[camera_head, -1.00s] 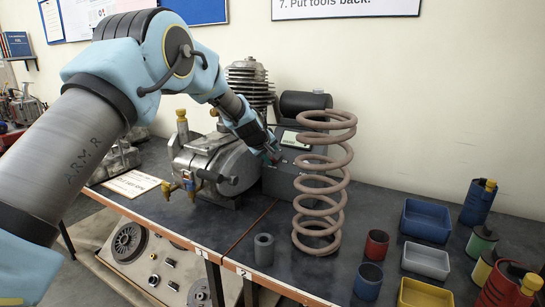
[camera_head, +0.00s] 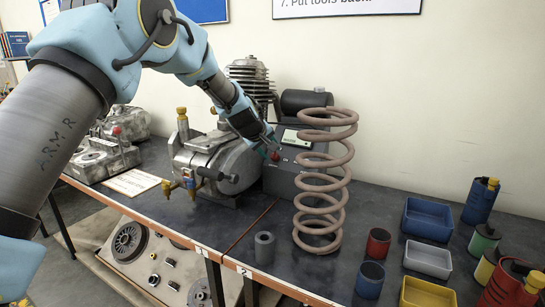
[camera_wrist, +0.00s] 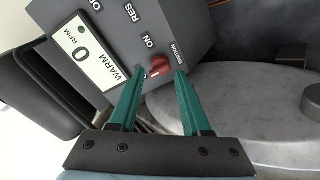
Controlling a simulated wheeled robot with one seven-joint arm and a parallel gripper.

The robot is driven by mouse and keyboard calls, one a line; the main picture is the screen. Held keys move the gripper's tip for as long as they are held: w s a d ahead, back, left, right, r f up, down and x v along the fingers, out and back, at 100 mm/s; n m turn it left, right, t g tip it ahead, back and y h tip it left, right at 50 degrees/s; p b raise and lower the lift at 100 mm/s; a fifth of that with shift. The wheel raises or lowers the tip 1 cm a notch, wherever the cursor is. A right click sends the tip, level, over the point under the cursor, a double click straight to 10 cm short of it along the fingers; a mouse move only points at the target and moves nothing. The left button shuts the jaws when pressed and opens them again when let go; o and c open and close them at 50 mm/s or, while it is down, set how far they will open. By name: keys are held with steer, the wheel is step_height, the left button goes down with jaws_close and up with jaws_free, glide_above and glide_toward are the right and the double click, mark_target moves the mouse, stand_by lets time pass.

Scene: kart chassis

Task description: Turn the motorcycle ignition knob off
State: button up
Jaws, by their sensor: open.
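The ignition knob is a small red knob (camera_wrist: 160,64) on the grey control box (camera_wrist: 190,22), beside the printed words "IGNITION" and "ON". The red knob also shows in the head view (camera_head: 275,155), low on the front of the grey box (camera_head: 284,178). My gripper (camera_wrist: 160,72) is open, with its two green fingers pointing at the panel on either side of the knob in the wrist view. I cannot tell whether the fingers touch it. In the head view my gripper (camera_head: 270,146) is just above and left of the knob.
A display (camera_wrist: 85,55) reads 0 RPM beside "WARM". A metal engine (camera_head: 215,165) stands left of the box. A tall brown coil spring (camera_head: 322,185) stands close on its right. A grey cylinder (camera_head: 264,249) is in front.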

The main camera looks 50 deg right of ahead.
steer(key=b+v, duration=0.1)
steer(key=v, duration=0.6)
stand_by(0.4)
